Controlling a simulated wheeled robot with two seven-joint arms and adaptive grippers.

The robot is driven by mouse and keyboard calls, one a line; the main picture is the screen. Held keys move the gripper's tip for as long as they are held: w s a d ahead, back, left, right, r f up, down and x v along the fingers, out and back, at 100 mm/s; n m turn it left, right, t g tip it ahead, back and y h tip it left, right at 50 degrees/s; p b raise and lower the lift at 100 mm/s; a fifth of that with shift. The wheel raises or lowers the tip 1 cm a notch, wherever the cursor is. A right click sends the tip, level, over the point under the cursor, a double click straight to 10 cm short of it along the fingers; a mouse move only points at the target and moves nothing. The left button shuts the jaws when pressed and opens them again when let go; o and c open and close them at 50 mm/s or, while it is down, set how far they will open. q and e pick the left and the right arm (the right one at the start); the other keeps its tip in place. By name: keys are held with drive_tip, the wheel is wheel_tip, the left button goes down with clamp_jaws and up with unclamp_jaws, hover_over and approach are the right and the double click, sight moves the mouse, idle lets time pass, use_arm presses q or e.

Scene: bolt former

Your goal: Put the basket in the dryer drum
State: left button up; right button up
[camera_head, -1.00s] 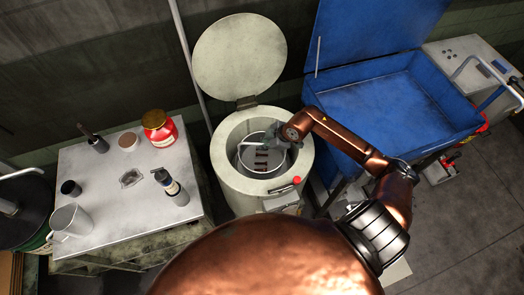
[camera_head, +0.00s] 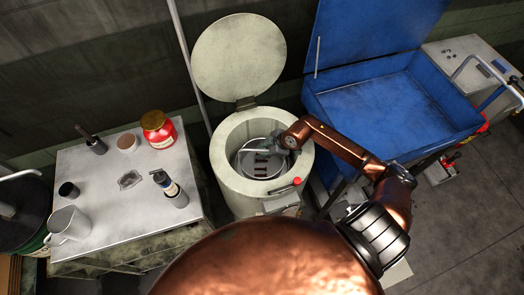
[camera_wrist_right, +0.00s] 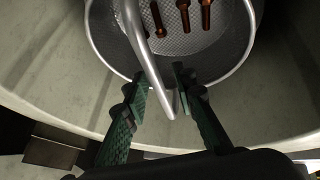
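The basket (camera_head: 246,165) is a round metal mesh basket with several copper-coloured bolts in it. It sits down inside the drum of the pale, round dryer (camera_head: 234,187), whose lid (camera_head: 240,56) stands open. In the right wrist view the basket (camera_wrist_right: 228,62) shows its rim, mesh floor and bent handle (camera_wrist_right: 148,62). My right gripper (camera_head: 278,143) is over the drum opening. In the wrist view its green fingers (camera_wrist_right: 163,80) are apart, with the lower end of the handle between them and a gap visible. My left gripper is out of view.
A blue parts washer (camera_head: 400,105) with a raised lid stands right of the dryer. A metal table (camera_head: 100,215) to the left holds a red jar (camera_head: 158,130), a spray bottle (camera_head: 168,187) and a mug (camera_head: 68,224). The dryer's rim surrounds my right gripper.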

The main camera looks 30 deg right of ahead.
drive_tip(key=p+v, duration=0.2)
drive_tip(key=v, duration=1)
drive_tip(key=shift+w+a+r, duration=0.1)
drive_tip(key=shift+r, duration=0.05)
drive_tip(key=shift+c, duration=0.2)
idle(0.7)
